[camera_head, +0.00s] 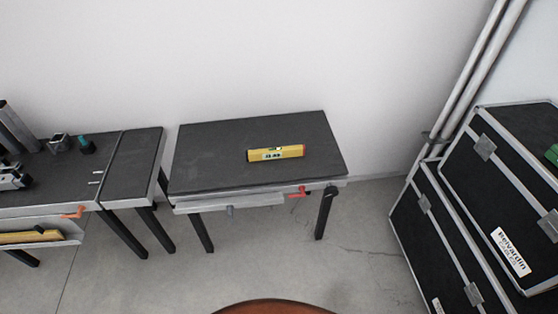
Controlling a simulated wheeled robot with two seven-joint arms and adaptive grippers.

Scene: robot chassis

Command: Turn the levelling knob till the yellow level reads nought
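The yellow level (276,153) lies on the dark top of a small table (215,150) in the middle of the view. Its vial window is too small to read. A grey cylindrical knob (230,211) hangs under the table's front edge, left of centre. A red crank-like handle (297,192) shows at the front edge, right of centre. I cannot tell for sure which of these is the levelling knob. Neither of my grippers is in view.
A second dark table (132,165) with tools stands at left, with another red handle (75,212) at its front. Black cases (455,235) and grey poles (470,75) are at right. A brown rounded edge (270,308) shows at the bottom. Floor before the small table looks clear.

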